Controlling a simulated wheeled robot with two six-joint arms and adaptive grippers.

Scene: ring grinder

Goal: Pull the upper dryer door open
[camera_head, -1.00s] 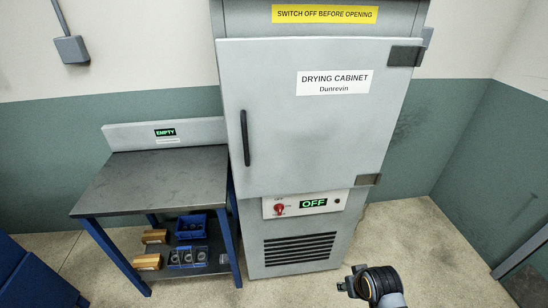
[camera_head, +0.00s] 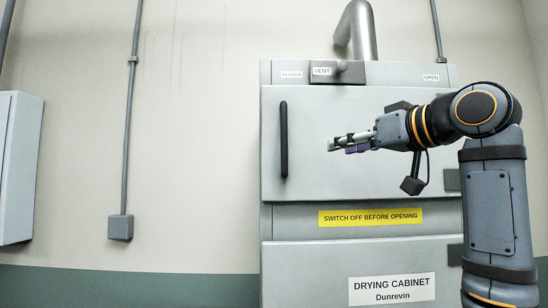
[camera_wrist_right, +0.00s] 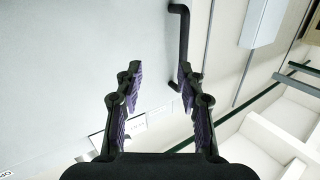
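The upper dryer door (camera_head: 330,185) is a pale grey panel and looks shut in the head view. Its black vertical handle (camera_head: 284,138) is near its left edge. My right gripper (camera_head: 340,146) is in front of the door, to the right of the handle and apart from it in the picture. In the right wrist view, my right gripper (camera_wrist_right: 158,85) has its fingers spread with nothing between them. The handle (camera_wrist_right: 181,45) shows there beyond the right-hand finger, which partly covers it. My left gripper is not in view.
Below is the drying cabinet's lower door (camera_head: 310,270), under a yellow warning label (camera_head: 370,217). A vent slider (camera_head: 338,72) and a metal pipe (camera_head: 358,30) are above. A grey wall box (camera_head: 120,227) and pale cabinet (camera_head: 18,165) stand left.

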